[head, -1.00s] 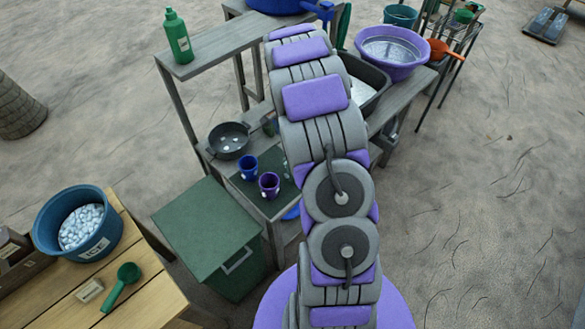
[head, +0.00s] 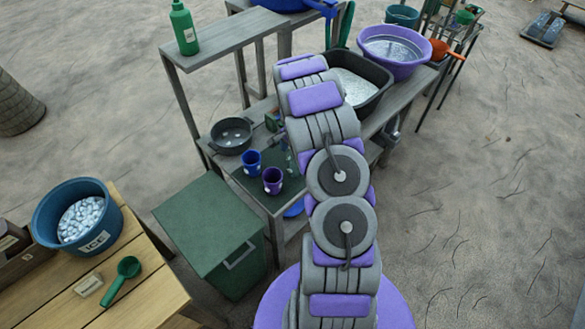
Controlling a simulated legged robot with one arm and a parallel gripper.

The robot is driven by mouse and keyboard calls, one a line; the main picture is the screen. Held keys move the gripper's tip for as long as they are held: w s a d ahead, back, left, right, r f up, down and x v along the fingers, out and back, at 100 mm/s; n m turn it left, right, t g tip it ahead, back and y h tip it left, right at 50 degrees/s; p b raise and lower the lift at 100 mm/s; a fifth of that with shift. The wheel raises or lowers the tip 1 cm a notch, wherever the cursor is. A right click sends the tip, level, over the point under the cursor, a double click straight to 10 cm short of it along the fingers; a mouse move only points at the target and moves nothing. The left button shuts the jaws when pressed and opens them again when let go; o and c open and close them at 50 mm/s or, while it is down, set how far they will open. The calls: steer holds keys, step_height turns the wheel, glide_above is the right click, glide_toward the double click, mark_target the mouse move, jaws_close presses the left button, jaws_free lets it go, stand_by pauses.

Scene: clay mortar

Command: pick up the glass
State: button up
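A blue cup (head: 251,162) and a purple cup (head: 273,181) stand upright close together on the dark mat (head: 285,199) at the front end of the grey bench. A small, pale greenish upright thing (head: 290,163) stands just right of them, next to my arm. It may be the glass, but it is too small to tell. My arm rises through the middle of the view, bends over the bench and hides part of it. My gripper does not show.
A dark pan (head: 231,136) and a grey basin (head: 357,84) are on the bench. A raised shelf (head: 223,38) holds a green bottle (head: 184,28). A green bin (head: 207,222) stands in front. A wooden table (head: 145,283) with an ice tub (head: 78,218) is at left. Sandy ground at right is open.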

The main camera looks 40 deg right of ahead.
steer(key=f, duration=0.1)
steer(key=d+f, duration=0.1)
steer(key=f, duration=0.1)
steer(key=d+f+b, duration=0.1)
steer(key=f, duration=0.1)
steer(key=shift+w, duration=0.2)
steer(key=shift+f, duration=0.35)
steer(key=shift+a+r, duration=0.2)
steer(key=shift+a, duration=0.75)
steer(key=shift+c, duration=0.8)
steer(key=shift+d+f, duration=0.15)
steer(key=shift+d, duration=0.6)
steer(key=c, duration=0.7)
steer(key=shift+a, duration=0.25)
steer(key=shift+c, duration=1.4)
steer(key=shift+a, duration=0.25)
